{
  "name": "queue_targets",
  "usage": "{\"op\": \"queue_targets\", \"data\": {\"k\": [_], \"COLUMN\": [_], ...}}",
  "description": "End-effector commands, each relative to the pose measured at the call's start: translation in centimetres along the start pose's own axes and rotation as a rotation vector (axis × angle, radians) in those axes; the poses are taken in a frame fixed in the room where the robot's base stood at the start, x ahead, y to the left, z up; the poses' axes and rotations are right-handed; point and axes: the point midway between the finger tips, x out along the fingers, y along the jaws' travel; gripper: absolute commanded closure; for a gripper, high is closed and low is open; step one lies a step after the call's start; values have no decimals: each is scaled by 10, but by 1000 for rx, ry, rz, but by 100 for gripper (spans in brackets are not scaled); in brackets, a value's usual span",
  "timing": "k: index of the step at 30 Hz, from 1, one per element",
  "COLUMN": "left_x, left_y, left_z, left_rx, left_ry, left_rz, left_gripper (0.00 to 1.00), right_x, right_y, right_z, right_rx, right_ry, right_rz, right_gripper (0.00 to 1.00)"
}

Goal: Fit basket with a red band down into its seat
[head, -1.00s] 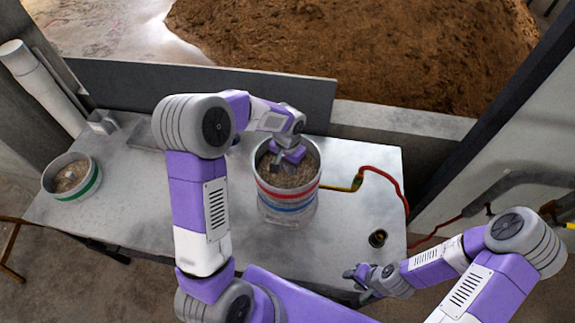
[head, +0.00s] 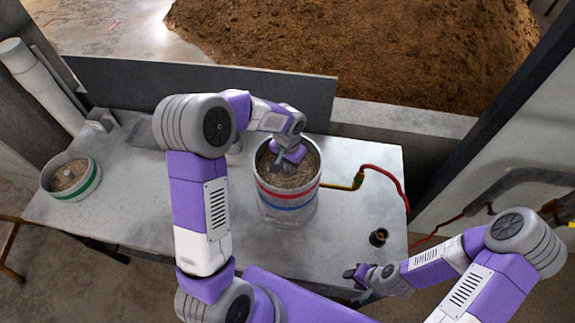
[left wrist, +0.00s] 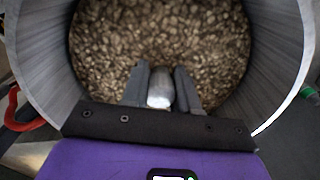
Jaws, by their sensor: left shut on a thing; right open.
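The basket with a red band (head: 263,189) is a round grey metal drum filled with brown grain, upright at the middle of the table. A blue band shows close below the red one, on what looks like a lower vessel (head: 290,222). I cannot tell whether the basket is fully down in it. My left gripper (head: 282,166) reaches into the basket from above. In the left wrist view its fingers (left wrist: 161,82) are shut on the basket's short pale metal post (left wrist: 161,93), with grain around it. My right gripper (head: 352,273) is open and empty at the table's front right edge.
A green-banded basket (head: 91,185) with grain stands at the table's left end. A red hose (head: 384,169) with a yellow fitting runs right of the drum. A small dark round fitting (head: 378,237) stands at the front right. The table (head: 345,215) is clear between.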

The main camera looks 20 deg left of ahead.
Motion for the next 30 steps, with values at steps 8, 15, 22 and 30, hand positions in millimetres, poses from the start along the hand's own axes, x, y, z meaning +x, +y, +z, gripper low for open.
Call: {"op": "queue_targets", "data": {"k": [8,15,22,30], "left_x": [2,2,2,-3], "left_y": [0,0,0,0], "left_z": [-1,-1,-1,0], "left_rx": [0,0,0,-1], "left_ry": [5,5,2,1], "left_rz": [-1,0,0,0], "left_gripper": [100,62,42,42], "right_x": [4,3,3,3], "right_y": [1,1,1,1], "right_z": [0,0,0,0], "right_rx": [0,0,0,0], "right_ry": [0,0,0,0], "right_rz": [0,0,0,0], "right_gripper": [57,57,57,57]}}
